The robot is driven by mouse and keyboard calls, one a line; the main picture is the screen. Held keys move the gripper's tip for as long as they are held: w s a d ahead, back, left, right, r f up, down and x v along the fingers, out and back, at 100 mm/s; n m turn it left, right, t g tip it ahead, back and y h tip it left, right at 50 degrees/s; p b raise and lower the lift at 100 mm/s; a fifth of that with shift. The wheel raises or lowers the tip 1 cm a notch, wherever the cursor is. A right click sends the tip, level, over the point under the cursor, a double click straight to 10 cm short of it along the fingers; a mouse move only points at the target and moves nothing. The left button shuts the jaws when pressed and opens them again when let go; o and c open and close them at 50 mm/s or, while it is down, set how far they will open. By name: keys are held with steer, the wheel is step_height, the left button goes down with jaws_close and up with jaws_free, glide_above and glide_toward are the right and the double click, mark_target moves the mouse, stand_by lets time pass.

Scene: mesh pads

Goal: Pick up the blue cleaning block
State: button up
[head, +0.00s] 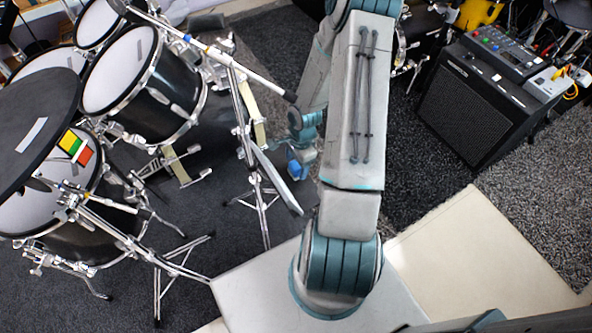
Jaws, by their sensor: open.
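A small bright blue block (297,169) shows low in the middle of the head view, beside the drum hardware. My gripper (302,158) is at the end of my arm, right at the block in the picture. The gripper is open. The fingers are small and partly hidden by my own wrist, so I cannot tell whether they are around the block or touch it. What the block rests on is also hard to make out.
A drum kit with a black pad (38,125) and several drums (122,68) fills the left. Metal stands (262,190) rise close left of my gripper. A black amplifier (470,105) stands at right. Dark carpet (425,185) is clear between.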

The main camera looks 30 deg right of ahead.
steer(key=shift+a+f, duration=0.1)
steer(key=shift+f, duration=0.55)
steer(key=c, duration=1.1)
steer(key=shift+o, duration=0.2)
